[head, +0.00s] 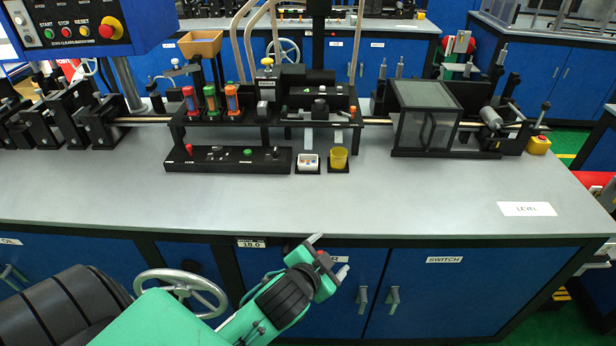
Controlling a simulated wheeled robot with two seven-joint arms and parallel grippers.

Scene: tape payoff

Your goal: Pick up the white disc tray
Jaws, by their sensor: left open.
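The white disc tray (299,167) is a small white box on a black square holder on the grey bench top, with small coloured pieces inside, too small to make out. A yellow cup (338,159) stands just right of it on its own black base. My left gripper (330,255) is green and black, with two light fingertips apart and nothing between them. It is at the bench's front edge, nearer to me than the tray and apart from it. My right gripper is not in view.
A black panel with knobs (226,160) lies directly left of the tray. Behind stands a machine row with coloured cylinders (210,99) and a clear-sided guard box (425,122). The grey bench top (420,205) is clear in front. A grey handwheel (182,291) is below the bench edge.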

